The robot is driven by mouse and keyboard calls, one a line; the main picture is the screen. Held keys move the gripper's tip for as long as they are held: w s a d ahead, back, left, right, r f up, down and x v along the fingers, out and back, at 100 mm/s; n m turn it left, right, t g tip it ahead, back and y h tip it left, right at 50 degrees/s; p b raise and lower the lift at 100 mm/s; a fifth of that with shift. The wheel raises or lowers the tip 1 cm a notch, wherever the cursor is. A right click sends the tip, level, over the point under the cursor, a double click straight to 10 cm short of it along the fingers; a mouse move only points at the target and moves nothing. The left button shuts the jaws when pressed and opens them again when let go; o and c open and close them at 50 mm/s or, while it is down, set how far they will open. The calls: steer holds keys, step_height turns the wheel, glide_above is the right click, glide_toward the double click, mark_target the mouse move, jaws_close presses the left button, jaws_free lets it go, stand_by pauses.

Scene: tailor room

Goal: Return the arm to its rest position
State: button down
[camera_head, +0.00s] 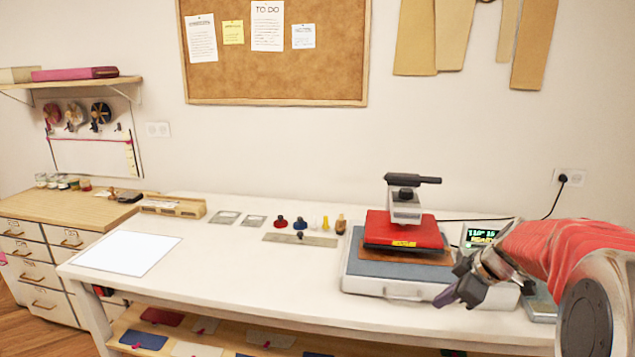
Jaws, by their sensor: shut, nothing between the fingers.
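My arm (560,250), in a red sleeve, reaches in from the right side of the head view. My gripper (447,298) is shut and holds nothing. It hangs in front of the right part of the press with the grey base (360,284), pointing left and down. Whether it touches the press cannot be told. The press has a red top plate (400,230) and a dark handle (413,179). My gripper and arm hide part of its right side.
A white table (240,290) carries a white sheet (128,253), a metal ruler (300,239), small coloured tools (325,222) and a wooden box (172,206). A small display (482,236) stands behind my arm. The table's front middle is clear. Swatches lie on the shelf below (195,349).

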steer(key=s+a+r+m+h, duration=0.1)
steer(key=s+a+m, duration=0.2)
steer(key=s, duration=0.6)
steer(key=s+a+r+m+h, duration=0.1)
steer(key=s+a+m, duration=0.3)
steer(key=s, duration=0.6)
steer(key=s+a+r+m+h, duration=0.1)
steer(key=s+a+r+m, duration=0.1)
steer(key=s+a, duration=0.5)
steer(key=shift+s+a+r+m, duration=0.4)
steer(key=shift+s+m, duration=0.5)
steer(key=shift+s, duration=0.7)
